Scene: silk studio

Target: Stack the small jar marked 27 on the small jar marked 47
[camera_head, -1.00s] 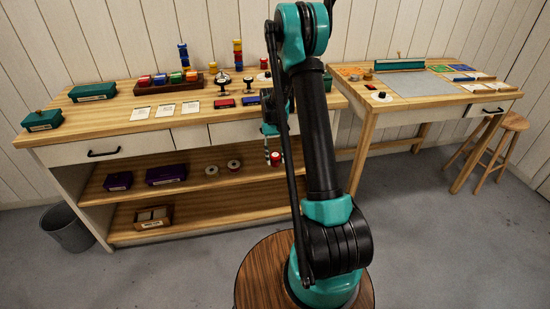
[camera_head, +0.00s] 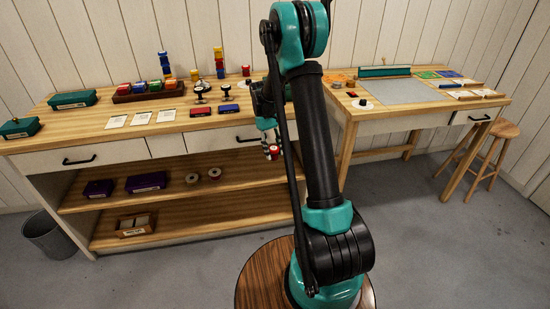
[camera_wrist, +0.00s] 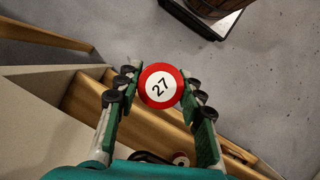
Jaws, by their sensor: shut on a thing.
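My gripper (camera_wrist: 156,92) is shut on the small jar marked 27 (camera_wrist: 160,86), which has a red rim and a white label facing the wrist camera. In the head view my gripper (camera_head: 270,144) and the red jar (camera_head: 273,155) hang in front of the workbench, below its top. Two small round jars, one on the left (camera_head: 192,179) and one on the right (camera_head: 214,174), stand apart on the upper shelf; their marks are too small to read.
Purple boxes (camera_head: 146,182) stand left of the shelf jars. The bench top (camera_head: 72,122) with its drawers overhangs the shelf. A box (camera_head: 136,224) sits on the lower shelf. The upper shelf (camera_head: 245,165) looks clear right of the jars. A stool (camera_head: 490,155) stands far right.

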